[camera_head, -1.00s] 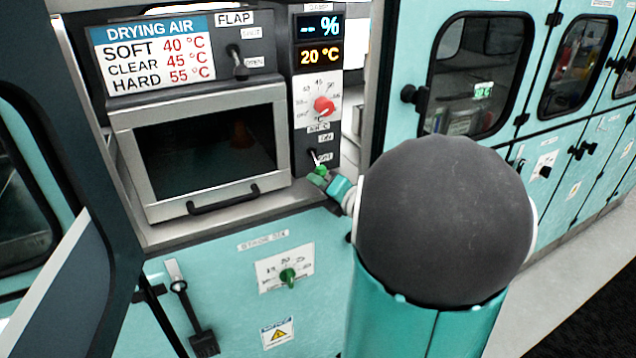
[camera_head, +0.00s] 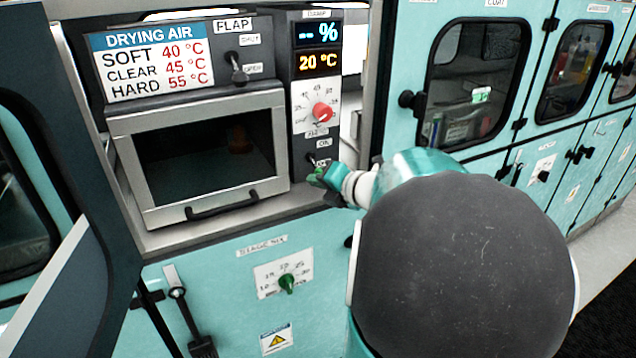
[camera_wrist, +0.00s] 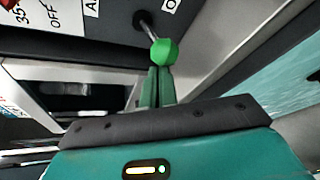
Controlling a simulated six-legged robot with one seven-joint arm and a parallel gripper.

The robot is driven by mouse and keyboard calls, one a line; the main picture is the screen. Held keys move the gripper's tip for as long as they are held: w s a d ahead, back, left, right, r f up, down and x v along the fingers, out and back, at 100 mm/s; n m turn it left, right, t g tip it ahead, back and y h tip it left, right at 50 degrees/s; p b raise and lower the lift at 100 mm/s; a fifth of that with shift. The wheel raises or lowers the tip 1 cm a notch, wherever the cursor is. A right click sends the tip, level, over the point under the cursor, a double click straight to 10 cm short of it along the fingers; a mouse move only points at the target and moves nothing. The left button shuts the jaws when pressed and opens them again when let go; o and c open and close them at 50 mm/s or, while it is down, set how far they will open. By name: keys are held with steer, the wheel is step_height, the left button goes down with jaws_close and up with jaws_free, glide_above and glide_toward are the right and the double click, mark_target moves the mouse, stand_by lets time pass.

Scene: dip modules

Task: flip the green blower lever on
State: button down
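The blower lever is a thin metal shaft with a green knob (camera_wrist: 164,52), on the dark panel strip below the red dial. In the head view its green tip (camera_head: 315,177) hangs low, beside the lower label, which looks like OFF. My gripper (camera_wrist: 158,72) has two green fingers close together, with no clear gap between them. The fingertips are just below the knob in the wrist view, touching it or nearly so. The knob is beyond the tips, not between them. In the head view my gripper (camera_head: 325,181) comes from the right and partly hides the lever tip.
Above the lever are a red dial (camera_head: 322,112) and a display reading 20 °C (camera_head: 319,58). A flap lever (camera_head: 237,70) is at upper left, over a framed dark window (camera_head: 205,155). A green stage knob (camera_head: 287,283) is on the lower panel.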

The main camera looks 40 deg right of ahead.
steer(key=shift+s+r+g, duration=0.1)
steer(key=shift+r+g, duration=0.55)
steer(key=shift+g, duration=0.05)
stand_by(1.3)
steer(key=shift+r, duration=0.75)
stand_by(0.3)
steer(key=shift+w+d+r, duration=0.15)
steer(key=shift+w+r, duration=0.05)
steer(key=shift+r, duration=0.6)
steer(key=shift+r, duration=0.75)
steer(key=shift+r, duration=0.1)
steer(key=shift+r, duration=0.1)
